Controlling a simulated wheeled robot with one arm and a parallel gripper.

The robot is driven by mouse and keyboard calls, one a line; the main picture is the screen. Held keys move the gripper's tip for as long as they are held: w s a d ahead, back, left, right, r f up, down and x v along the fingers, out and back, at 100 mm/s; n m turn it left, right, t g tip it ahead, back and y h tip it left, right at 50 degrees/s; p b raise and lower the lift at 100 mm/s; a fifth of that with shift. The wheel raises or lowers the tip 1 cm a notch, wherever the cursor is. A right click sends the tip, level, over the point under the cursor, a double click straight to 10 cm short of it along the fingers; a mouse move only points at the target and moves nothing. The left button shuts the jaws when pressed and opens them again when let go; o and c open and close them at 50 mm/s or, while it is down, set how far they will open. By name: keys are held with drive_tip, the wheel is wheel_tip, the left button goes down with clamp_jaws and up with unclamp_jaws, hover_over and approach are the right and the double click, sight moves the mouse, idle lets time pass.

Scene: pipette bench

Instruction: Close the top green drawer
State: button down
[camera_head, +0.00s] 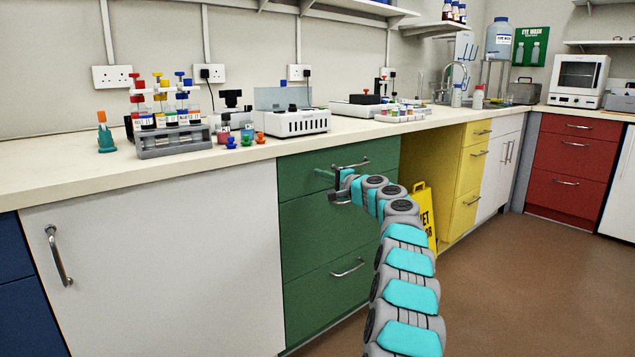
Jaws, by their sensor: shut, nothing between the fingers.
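The green drawer unit (325,290) stands under the bench, in the middle of the picture. Its top drawer (300,172) carries a metal bar handle (352,164), and its front looks about flush with the fronts around it. I cannot tell whether a small gap is left. My gripper (335,185) is at the top drawer front, just below the handle, with its fingers shut and empty. Whether it touches the drawer front cannot be told. My arm hides the right part of the lower green drawers. A lower green drawer handle (347,268) shows beneath.
A white cupboard (165,265) is left of the green unit. A yellow wet-floor sign (422,212) stands in the open bay to its right, before yellow drawers (462,190). Tube racks and instruments stand on the worktop (60,170). The brown floor (510,290) at right is clear.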

drive_tip(key=shift+b+v, duration=1.15)
drive_tip(key=shift+v, duration=4.85)
drive_tip(key=s+a+r+n+g+y, duration=0.2)
drive_tip(key=s+a+n+g, duration=0.3)
drive_tip(key=s+a, duration=0.7)
drive_tip(key=s+a+f+n+g+h+p, duration=0.1)
drive_tip(key=s+a+f+n+g, duration=0.15)
drive_tip(key=s, duration=0.65)
drive_tip(key=s+a+f+n+g+h+p, duration=0.1)
drive_tip(key=s+a+g, duration=0.2)
drive_tip(key=s, duration=0.5)
drive_tip(key=s+d+f+n+g+h, duration=0.1)
drive_tip(key=s+d+f+h, duration=0.1)
drive_tip(key=s+f, duration=0.5)
drive_tip(key=s+d+f+n+g+h, duration=0.1)
drive_tip(key=s+d+f+g+h, duration=0.1)
drive_tip(key=s, duration=0.8)
drive_tip(key=s+d+f+g+h, duration=0.1)
drive_tip(key=s+d+f+h, duration=0.2)
drive_tip(key=s+d+f, duration=0.2)
drive_tip(key=s+d+f+g+h+p, duration=0.1)
drive_tip(key=s+d+f+h, duration=0.3)
drive_tip(key=s+d, duration=0.7)
drive_tip(key=s+f, duration=0.1)
drive_tip(key=s, duration=0.4)
drive_tip(key=shift+s+d+p, duration=0.2)
drive_tip(key=shift+s+p, duration=0.1)
drive_tip(key=shift+s, duration=0.05)
